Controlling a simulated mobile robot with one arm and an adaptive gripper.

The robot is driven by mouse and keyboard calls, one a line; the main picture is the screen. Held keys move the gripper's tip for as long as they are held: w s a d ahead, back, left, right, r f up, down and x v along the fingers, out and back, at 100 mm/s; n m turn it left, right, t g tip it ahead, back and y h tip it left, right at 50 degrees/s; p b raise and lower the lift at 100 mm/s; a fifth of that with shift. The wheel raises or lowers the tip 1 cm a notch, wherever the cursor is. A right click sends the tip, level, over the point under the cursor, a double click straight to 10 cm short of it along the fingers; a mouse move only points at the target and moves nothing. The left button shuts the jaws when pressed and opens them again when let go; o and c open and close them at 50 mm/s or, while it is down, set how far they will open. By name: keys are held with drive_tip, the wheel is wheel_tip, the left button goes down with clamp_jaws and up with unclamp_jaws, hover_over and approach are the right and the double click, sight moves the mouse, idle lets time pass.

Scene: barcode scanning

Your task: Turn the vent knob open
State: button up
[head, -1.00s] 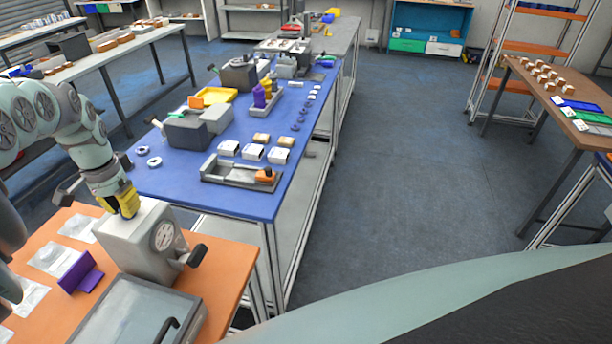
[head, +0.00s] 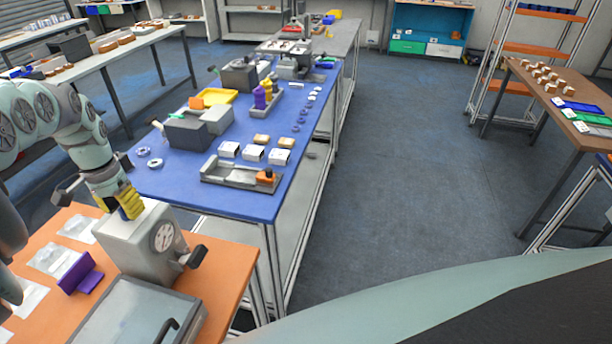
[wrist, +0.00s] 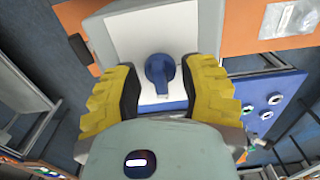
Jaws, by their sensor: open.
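The vent knob, a blue knob with a short lever (wrist: 160,72), sits on the white top face of a grey box-shaped machine (head: 135,247) on the orange table. My gripper (head: 131,205) is over the top of this machine in the head view, where its yellow fingers hide the knob. In the wrist view, my gripper (wrist: 163,95) is open, with one yellow finger on each side of the knob. Gaps show between the knob and both fingers. The machine's front carries a round dial gauge (head: 162,237) and a black handle (head: 194,257) at its right.
A glass-lidded box (head: 137,312) stands in front of the machine. A purple stand (head: 82,275) and clear pouches (head: 52,258) lie left on the orange table (head: 228,264). The blue workbench (head: 190,191) with trays and boxes stands behind.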

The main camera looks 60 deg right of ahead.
wheel_tip(320, 180, up, 12)
idle(0.6)
